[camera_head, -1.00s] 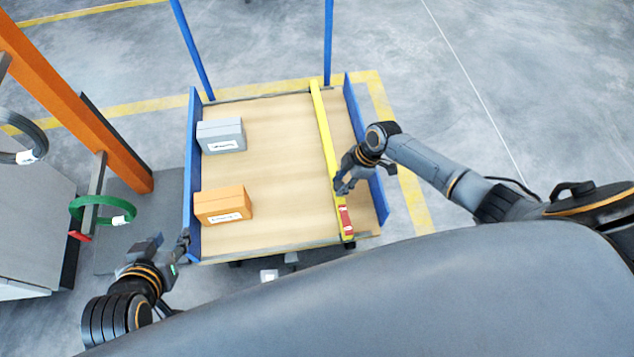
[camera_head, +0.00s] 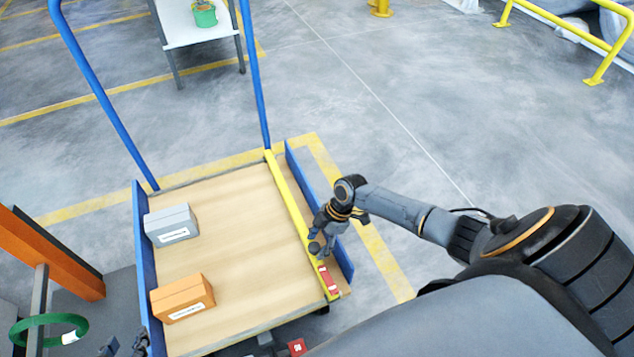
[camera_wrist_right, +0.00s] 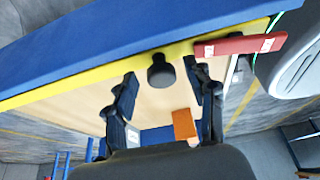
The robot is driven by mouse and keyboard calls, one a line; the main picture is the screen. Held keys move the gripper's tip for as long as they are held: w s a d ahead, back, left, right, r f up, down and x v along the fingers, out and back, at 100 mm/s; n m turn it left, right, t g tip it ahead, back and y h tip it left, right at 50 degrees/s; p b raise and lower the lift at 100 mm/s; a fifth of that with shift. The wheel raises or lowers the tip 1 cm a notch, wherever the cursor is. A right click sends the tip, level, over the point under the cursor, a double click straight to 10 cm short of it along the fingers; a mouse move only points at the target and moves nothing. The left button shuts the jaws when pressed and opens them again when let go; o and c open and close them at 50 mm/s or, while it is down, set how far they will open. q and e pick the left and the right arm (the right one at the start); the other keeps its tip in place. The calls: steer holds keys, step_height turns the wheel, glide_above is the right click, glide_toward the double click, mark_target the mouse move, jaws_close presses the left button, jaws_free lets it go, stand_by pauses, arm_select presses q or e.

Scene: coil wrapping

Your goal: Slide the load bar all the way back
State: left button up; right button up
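The load bar (camera_head: 284,189) is a long yellow bar lying across the cart bed, close to the blue right wall (camera_head: 318,208) with a narrow strip of bed between them. It has a red block (camera_head: 328,281) near its front end. In the right wrist view the yellow bar (camera_wrist_right: 60,88) carries a black knob (camera_wrist_right: 160,72). My right gripper (camera_head: 322,252) is at the bar beside the red block; its fingers (camera_wrist_right: 163,97) are apart, on either side of the knob and not closed on it. My left gripper (camera_head: 124,346) shows only partly at the lower left.
A grey box (camera_head: 172,225) and an orange box (camera_head: 182,298) stand along the cart's left wall (camera_head: 147,258). An orange post (camera_head: 50,262) and a green coil (camera_head: 45,331) are at the left. The bed between boxes and bar is clear.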

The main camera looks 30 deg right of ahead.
steer(key=shift+a, duration=0.1)
steer(key=v, duration=1.2)
